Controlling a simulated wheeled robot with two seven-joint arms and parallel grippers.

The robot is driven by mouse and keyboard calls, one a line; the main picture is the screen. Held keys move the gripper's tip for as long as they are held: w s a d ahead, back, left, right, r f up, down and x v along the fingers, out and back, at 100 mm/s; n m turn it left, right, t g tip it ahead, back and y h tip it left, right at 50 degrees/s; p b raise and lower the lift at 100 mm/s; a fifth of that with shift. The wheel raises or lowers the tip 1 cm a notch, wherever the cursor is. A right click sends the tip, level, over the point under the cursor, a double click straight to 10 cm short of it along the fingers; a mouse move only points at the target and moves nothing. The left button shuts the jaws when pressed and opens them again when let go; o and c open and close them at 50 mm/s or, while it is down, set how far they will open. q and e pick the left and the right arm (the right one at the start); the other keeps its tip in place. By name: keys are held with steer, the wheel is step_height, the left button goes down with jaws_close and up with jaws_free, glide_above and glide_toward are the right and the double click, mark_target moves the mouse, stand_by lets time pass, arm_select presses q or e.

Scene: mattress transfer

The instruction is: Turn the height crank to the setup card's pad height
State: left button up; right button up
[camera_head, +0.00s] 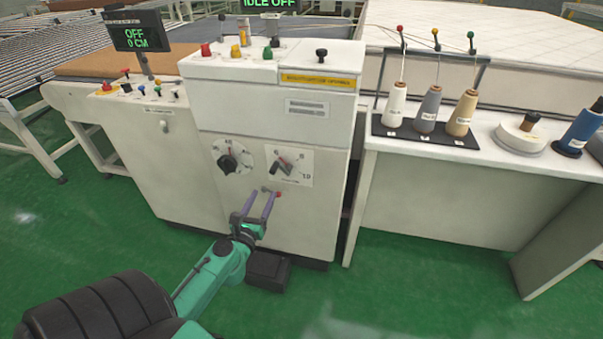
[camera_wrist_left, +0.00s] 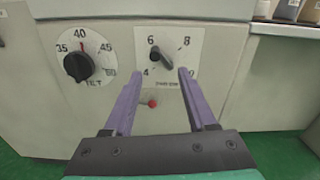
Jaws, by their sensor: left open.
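In the left wrist view the red knob (camera_wrist_left: 152,103) shows between the fingers. My left gripper (camera_head: 261,196) is open with purple fingers pointed at the panel; it also shows in the left wrist view (camera_wrist_left: 161,72). I cannot tell whether the fingers are around the crank or short of it. The left dial (camera_head: 231,156) has its mark near 40. The right dial (camera_head: 289,165) reads 4 to 10. I cannot make out a setup card.
The white machine (camera_head: 215,110) carries coloured knobs on top. A screen (camera_head: 138,30) reads OFF, 0 CM. A side table (camera_head: 400,160) at the right holds thread cones (camera_head: 429,110) and a blue spool (camera_head: 580,130). Green floor (camera_head: 420,290) is open in front.

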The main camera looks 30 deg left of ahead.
mark_target(272, 172)
arm_select(q)
steer(key=x, duration=0.9)
steer(key=a+x, duration=0.1)
steer(key=x, duration=0.3)
steer(key=shift+w+a+f, duration=0.1)
steer(key=shift+a+f, duration=0.05)
steer(key=shift+f, duration=0.15)
steer(key=shift+w+a, duration=0.15)
steer(key=shift+w, duration=0.25)
steer(key=shift+r, duration=0.1)
arm_select(e)
steer(key=shift+w+a, duration=0.1)
steer(key=shift+a, duration=0.7)
arm_select(q)
jaws_close()
arm_select(e)
steer(key=shift+r, duration=0.1)
